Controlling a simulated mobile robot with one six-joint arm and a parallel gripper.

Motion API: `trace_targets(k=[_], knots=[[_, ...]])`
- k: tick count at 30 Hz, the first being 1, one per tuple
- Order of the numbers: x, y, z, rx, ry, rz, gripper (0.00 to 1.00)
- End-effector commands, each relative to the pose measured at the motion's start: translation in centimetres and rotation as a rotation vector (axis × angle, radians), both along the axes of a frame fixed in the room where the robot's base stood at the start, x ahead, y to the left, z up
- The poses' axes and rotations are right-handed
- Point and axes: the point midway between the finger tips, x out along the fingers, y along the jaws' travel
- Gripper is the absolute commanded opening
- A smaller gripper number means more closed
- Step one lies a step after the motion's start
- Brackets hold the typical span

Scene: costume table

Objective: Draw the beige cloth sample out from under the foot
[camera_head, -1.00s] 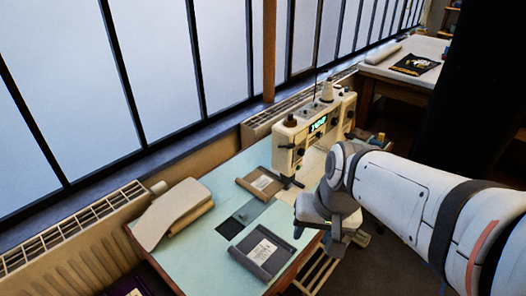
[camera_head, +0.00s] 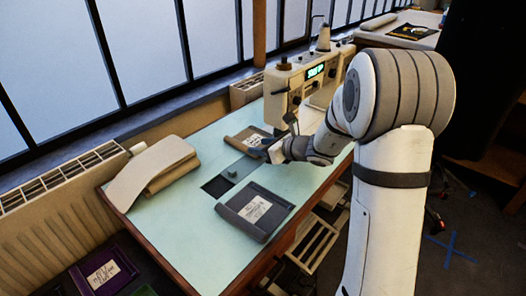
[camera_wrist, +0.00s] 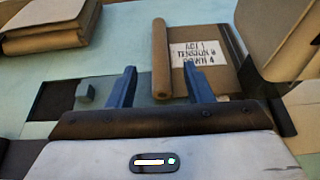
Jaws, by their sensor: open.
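The beige cloth sample (camera_head: 240,139) lies flat on the pale table beside the sewing machine (camera_head: 292,83), its far right side close to the foot. It has a rolled edge and a white label. In the wrist view the sample (camera_wrist: 176,82) shows its roll between my fingertips, with the label to the right. My gripper (camera_head: 272,150) is low at the sample's near right side. In the wrist view my gripper (camera_wrist: 161,82) is open, a blue finger on each side of the roll; contact cannot be told. The foot is mostly hidden in both views.
A dark grey labelled sample (camera_head: 262,228) lies nearer on the table (camera_head: 190,235). A black square (camera_head: 216,187) with a small grey-blue block (camera_head: 232,171) is beside it. Folded beige cloth (camera_head: 150,165) lies at the left. A purple labelled item (camera_head: 112,268) sits below the table.

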Motion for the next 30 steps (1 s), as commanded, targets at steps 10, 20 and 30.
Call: trace_targets(k=[10, 20, 30], knots=[[0.2, 0.1, 0.0, -0.001, -0.001, -0.001, 0.46], [3.0, 3.1, -1.8, -0.003, -0.002, 0.002, 0.46], [5.0, 5.0, -2.9, -0.002, -0.002, 0.000, 0.46]])
